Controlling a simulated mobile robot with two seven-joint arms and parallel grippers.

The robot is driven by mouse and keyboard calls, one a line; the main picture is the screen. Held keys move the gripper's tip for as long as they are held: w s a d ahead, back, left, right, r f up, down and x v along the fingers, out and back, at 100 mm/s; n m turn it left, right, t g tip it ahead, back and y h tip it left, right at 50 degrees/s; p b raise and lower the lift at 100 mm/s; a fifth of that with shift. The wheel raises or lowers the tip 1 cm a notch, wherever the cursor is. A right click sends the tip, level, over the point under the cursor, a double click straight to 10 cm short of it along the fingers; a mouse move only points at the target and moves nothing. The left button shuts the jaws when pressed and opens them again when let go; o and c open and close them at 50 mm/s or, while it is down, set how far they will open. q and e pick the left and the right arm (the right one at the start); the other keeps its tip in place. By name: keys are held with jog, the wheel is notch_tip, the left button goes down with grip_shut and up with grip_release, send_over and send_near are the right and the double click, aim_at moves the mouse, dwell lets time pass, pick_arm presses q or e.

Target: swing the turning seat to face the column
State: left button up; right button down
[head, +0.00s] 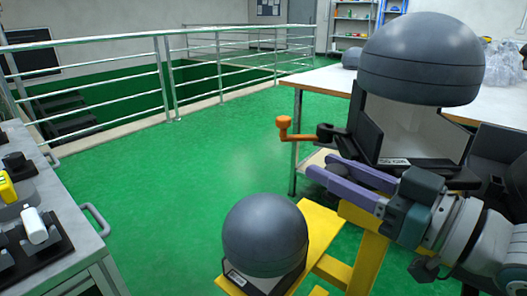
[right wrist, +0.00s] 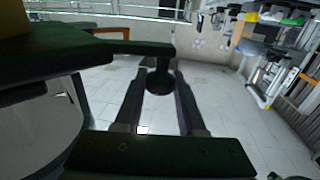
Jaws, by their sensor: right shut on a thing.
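A dark seat frame (head: 368,128) with a pale inner face stands at the right of the head view under a large grey dome (head: 425,55). A dark arm (head: 338,133) reaches left from it and carries an orange crank-shaped piece (head: 296,136). My right gripper (head: 324,168) has its two purple fingers just below this arm. In the right wrist view a dark round knob (right wrist: 160,83) sits between the fingertips (right wrist: 158,76), under the end of a dark arm (right wrist: 140,48); the fingers are shut on it. I cannot tell which part is the column. My left gripper is out of view.
A second grey dome (head: 265,235) sits low on a yellow frame (head: 318,222) in front. A grey bench (head: 88,240) with small items is at the left. A white table (head: 320,78) stands behind the seat. Green floor (head: 190,170) is open between, with a railing (head: 165,75) beyond.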

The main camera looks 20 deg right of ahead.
jog(key=shift+s, duration=0.1)
dwell(0.4)
jog(key=c, duration=0.5)
grip_release()
jog(key=p+v, duration=0.1)
jog(key=v, duration=0.9)
jog(key=shift+p, duration=0.4)
jog(key=shift+d, duration=0.15)
